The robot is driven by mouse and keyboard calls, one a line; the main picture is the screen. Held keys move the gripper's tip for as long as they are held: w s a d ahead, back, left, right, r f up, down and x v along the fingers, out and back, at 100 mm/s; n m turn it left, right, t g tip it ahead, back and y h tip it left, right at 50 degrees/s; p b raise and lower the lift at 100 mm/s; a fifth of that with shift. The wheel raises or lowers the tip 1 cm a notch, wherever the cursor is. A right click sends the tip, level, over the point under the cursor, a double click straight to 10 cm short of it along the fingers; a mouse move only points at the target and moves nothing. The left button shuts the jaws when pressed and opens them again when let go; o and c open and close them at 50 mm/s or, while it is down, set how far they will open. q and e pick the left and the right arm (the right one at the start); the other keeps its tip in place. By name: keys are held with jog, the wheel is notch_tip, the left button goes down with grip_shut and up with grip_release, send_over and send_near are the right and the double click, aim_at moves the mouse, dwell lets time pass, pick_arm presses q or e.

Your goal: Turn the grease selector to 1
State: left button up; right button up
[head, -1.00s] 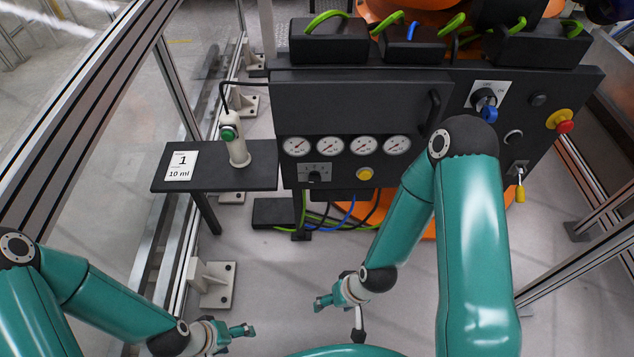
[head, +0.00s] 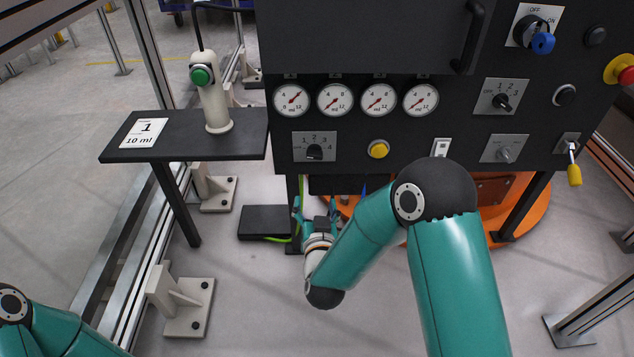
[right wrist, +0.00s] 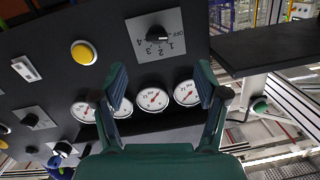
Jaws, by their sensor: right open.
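The selector under the gauges, likely the grease selector, is a black knob (head: 314,152) on a grey plate marked with numbers up to 4. It also shows in the right wrist view (right wrist: 156,33), upside down, with OFF and 1 to 4 around it. I cannot tell clearly which mark it points at. My right gripper (head: 317,208) is open and empty, below the panel's lower edge in the head view. In the right wrist view its fingers (right wrist: 162,78) stand apart, with the selector beyond them, untouched. My left gripper is out of view; only its arm shows.
Several gauges (head: 335,99) sit above the selector and a yellow button (head: 378,149) beside it. Another selector (head: 502,97) is further right. A dark side shelf (head: 190,138) holds a white handle with a green button (head: 212,95) and a card reading 1, 10 ml (head: 144,133).

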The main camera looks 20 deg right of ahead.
jog(key=t+h+b, duration=0.1)
jog(key=b, duration=0.4)
send_near(315, 157)
jog(key=shift+m, duration=0.3)
jog(key=x, duration=0.8)
jog(key=shift+w+d+f, duration=0.1)
jog(key=shift+w+d, duration=0.05)
jog(key=shift+w, duration=0.2)
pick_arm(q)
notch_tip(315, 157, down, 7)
pick_arm(e)
jog(key=shift+w+d, duration=0.15)
jog(key=shift+w, duration=0.55)
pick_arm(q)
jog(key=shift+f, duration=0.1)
